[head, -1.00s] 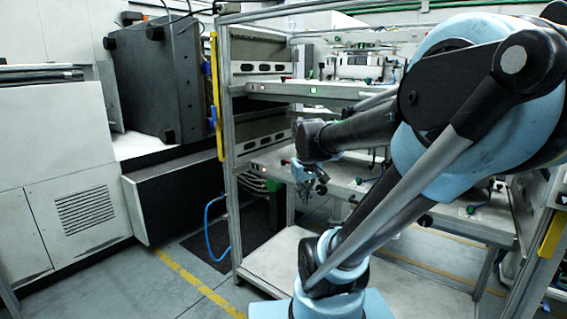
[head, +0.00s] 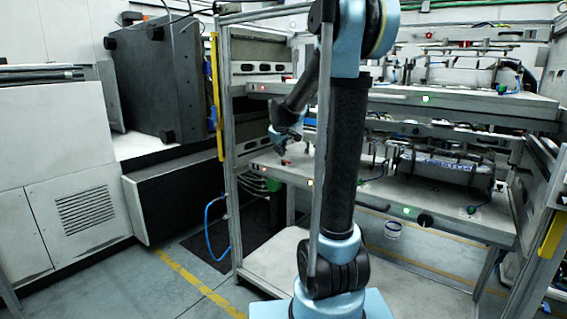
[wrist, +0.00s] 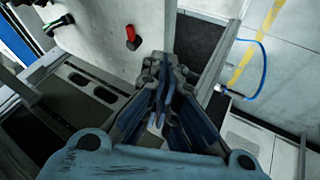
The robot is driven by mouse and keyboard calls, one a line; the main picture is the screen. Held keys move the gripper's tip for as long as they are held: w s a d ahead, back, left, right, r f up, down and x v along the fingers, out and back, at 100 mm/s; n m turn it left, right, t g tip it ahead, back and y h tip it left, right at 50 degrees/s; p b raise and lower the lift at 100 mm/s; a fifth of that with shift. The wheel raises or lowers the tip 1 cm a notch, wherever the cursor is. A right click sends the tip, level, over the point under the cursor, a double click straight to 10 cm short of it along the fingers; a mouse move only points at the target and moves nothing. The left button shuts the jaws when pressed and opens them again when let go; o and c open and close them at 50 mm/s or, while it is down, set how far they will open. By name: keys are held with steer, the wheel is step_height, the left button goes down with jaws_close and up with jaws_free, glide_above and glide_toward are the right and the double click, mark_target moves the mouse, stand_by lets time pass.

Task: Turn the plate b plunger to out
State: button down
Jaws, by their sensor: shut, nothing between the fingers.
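My gripper (head: 282,150) is shut and empty, just above the left front part of the lower shelf plate (head: 375,196). It also shows shut in the wrist view (wrist: 160,100), with its fingers close together. In the wrist view a red knob (wrist: 132,38) with a dark base stands on a pale surface, beyond and left of the fingers, apart from them. A small red spot (head: 284,162) shows by my gripper in the head view. No label marks plate b, so I cannot tell which knob is its plunger or how it is turned.
A metal rack frame (head: 229,170) surrounds the shelves. The upper shelf (head: 390,96) lies above my gripper. A green-tipped dark part (wrist: 60,22) shows at the wrist view's upper left. A blue hose (head: 209,225) hangs left of the rack, above open floor.

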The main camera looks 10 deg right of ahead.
mark_target(286, 162)
steer(key=x, duration=1)
steer(key=shift+w+a+r, duration=0.1)
steer(key=shift+w+a, duration=0.05)
steer(key=shift+w, duration=0.35)
steer(key=shift+w+d, duration=1.4)
steer(key=shift+w, duration=0.05)
steer(key=shift+a, duration=0.15)
